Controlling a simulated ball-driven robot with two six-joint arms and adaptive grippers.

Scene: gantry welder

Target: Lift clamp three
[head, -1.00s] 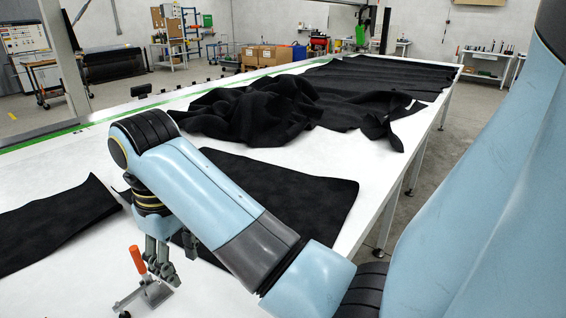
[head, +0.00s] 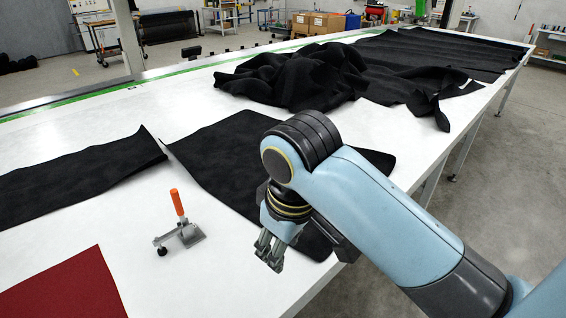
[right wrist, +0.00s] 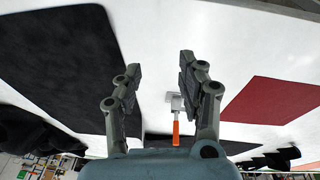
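A toggle clamp (head: 181,232) with an upright orange handle and a grey metal base stands on the white table; I see no number on it. In the right wrist view the clamp (right wrist: 176,128) shows beyond my fingers, partly behind the right-hand one. My right gripper (head: 270,252) hangs above the table to the right of the clamp, clear of it, near the front edge of a black fabric piece. Its two fingers (right wrist: 160,72) are apart with nothing between them. My left gripper is in neither current view.
A black fabric panel (head: 225,150) lies under my right arm, with another black piece (head: 80,178) to the left. Red fabric (head: 68,290) lies at the near left. A crumpled black heap (head: 295,78) lies farther back. White table around the clamp is bare.

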